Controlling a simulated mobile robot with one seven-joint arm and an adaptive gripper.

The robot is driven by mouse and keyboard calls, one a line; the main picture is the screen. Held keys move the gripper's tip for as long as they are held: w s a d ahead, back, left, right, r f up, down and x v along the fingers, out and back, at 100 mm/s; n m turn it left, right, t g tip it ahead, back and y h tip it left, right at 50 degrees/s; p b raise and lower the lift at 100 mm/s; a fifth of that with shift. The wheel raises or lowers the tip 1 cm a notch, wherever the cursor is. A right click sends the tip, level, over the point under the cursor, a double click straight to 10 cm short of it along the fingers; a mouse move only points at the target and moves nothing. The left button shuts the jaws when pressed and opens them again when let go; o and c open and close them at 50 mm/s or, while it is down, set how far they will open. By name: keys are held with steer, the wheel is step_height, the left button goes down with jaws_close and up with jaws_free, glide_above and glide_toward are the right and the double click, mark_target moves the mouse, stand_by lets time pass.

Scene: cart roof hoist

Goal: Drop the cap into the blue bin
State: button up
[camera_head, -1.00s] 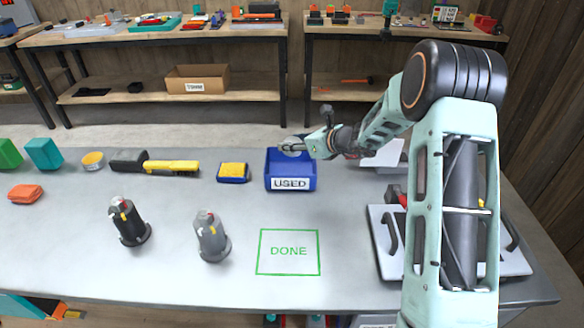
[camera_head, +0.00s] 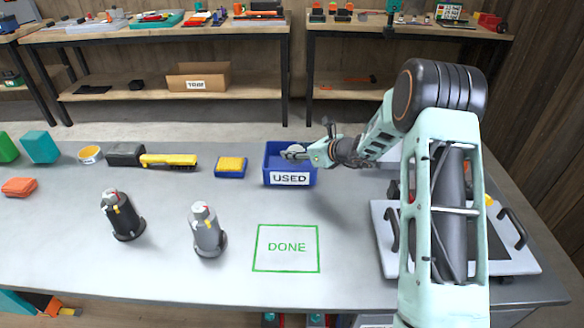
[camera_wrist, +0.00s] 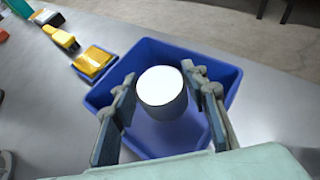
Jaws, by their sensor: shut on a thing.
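In the wrist view my gripper (camera_wrist: 165,105) is shut on a white-topped, grey-sided round cap (camera_wrist: 162,88). The cap sits between the two fingers, over the blue bin (camera_wrist: 226,80), whose floor and walls show around it. In the head view the blue bin (camera_head: 270,163), labelled USED, stands on the grey table. My gripper (camera_head: 297,154) reaches over it from the right, and the cap (camera_head: 295,148) shows as a small pale shape at its fingers. The exact height of the cap above the bin floor is hard to tell.
A yellow sponge on a blue base (camera_head: 231,166) and a yellow brush (camera_head: 170,160) lie left of the bin. A black canister (camera_head: 123,216) and a grey canister (camera_head: 208,232) stand in front. A green DONE square (camera_head: 286,248) marks bare table. A white tray (camera_head: 508,262) lies right.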

steer(key=o, duration=1.1)
